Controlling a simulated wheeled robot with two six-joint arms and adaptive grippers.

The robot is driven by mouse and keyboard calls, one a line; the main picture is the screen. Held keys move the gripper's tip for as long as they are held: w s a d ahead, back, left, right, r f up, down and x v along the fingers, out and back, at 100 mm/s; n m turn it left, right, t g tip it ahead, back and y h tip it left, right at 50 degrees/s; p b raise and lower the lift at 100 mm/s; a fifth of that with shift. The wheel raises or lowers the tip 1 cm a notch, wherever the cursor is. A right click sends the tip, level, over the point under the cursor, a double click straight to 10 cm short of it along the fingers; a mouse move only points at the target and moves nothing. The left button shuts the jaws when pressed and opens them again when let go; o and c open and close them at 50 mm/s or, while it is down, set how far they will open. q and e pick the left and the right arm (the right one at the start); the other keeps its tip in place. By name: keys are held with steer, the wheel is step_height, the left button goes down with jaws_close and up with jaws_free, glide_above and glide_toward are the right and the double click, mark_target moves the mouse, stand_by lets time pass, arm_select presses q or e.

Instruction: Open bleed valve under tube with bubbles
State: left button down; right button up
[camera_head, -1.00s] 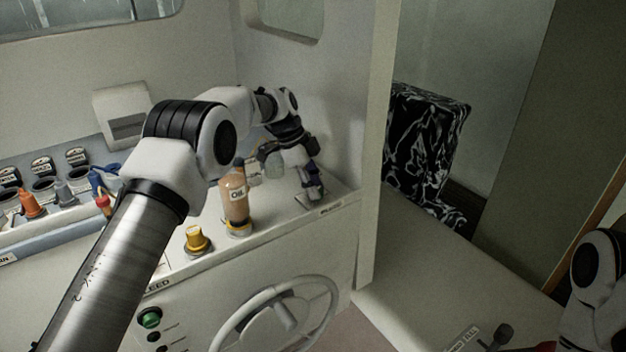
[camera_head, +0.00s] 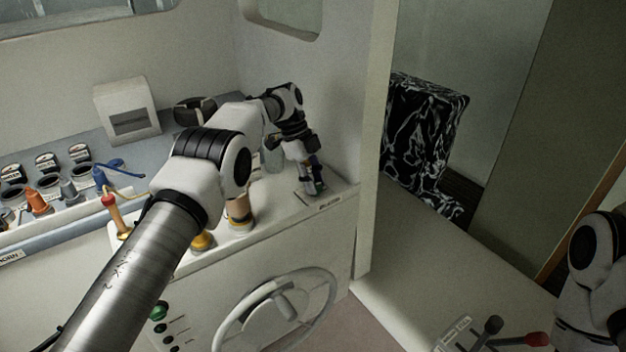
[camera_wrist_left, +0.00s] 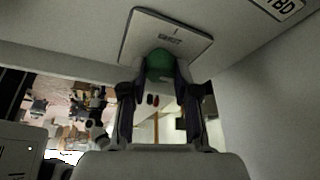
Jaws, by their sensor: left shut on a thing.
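My left gripper (camera_head: 312,180) is at the right end of the white counter, over a small labelled plate (camera_head: 322,200). In the left wrist view its fingers (camera_wrist_left: 160,95) are shut on a green knob (camera_wrist_left: 160,65) on that plate (camera_wrist_left: 188,40). The plate's label is hard to read. A yellow knob (camera_head: 203,241) and an amber bottle-like tube (camera_head: 240,212) stand on the counter, both partly covered by my left arm. A clear tube (camera_head: 273,159) stands behind the arm. I cannot make out bubbles. My right arm shows at the lower right, its gripper out of view.
A steering wheel (camera_head: 275,310) and a green button (camera_head: 158,312) are on the panel's front. Orange, grey and blue tools sit in a rack (camera_head: 60,220) at left. Levers (camera_head: 490,326) stand at lower right. A wall post (camera_head: 372,150) stands right of the counter.

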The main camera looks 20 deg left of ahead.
arm_select(q)
steer(key=c, duration=0.8)
jaws_free()
steer(key=shift+s+d+f, duration=0.1)
steer(key=shift+d+f, duration=0.05)
steer(key=shift+f, duration=0.1)
steer(key=shift+c, duration=0.2)
steer(key=shift+d+r, duration=0.1)
